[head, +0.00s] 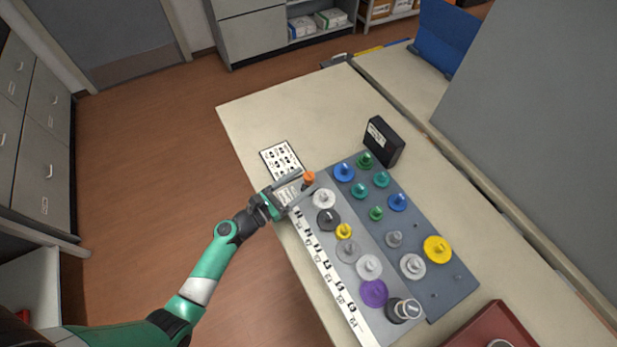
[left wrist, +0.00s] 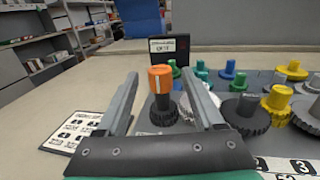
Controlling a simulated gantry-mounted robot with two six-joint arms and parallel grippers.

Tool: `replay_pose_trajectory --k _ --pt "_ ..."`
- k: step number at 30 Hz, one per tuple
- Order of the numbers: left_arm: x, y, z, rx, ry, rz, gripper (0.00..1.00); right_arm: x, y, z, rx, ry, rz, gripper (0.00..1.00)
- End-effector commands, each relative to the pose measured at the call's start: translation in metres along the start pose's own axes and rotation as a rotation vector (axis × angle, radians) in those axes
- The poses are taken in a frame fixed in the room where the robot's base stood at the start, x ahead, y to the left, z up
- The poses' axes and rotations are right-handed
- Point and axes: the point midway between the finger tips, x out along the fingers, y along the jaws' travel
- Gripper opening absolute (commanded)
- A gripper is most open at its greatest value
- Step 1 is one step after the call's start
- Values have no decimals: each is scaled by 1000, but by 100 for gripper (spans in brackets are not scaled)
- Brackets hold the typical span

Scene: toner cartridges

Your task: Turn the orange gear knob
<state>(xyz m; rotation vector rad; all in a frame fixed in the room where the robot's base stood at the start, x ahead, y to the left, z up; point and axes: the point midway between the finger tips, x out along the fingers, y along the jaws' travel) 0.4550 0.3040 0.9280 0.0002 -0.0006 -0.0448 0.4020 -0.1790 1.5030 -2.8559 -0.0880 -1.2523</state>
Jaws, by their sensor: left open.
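The orange gear knob (head: 309,177) stands upright at the far left end of the grey gear board (head: 451,285). In the left wrist view the orange knob (left wrist: 160,79) has a white line on its top and sits on a dark toothed gear (left wrist: 164,113). My left gripper (head: 303,182) is open, with one finger on each side of the orange knob. In the left wrist view its fingers (left wrist: 164,88) show gaps to the knob on both sides. My right gripper is not in view.
Several other gears and knobs stand close by, including a white gear (head: 323,198) and a yellow one (head: 437,249). A printed card (head: 281,159) lies behind the gripper. A black box (head: 383,142) stands at the back. A red tray (head: 487,325) is at the lower right.

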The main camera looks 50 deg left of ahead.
Motion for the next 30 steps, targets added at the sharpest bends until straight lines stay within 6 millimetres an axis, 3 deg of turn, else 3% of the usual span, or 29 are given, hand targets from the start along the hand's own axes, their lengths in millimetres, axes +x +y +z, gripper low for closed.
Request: replay_pose_trajectory --k 6,14,26,30 --pt "26 0 -1 -1 0 -1 69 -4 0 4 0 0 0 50" --pt "27 0 0 -1 1 0 69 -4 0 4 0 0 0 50" --pt "27 0 0 0 0 0 0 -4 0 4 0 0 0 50" --pt "27 0 0 0 0 0 0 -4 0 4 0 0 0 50"
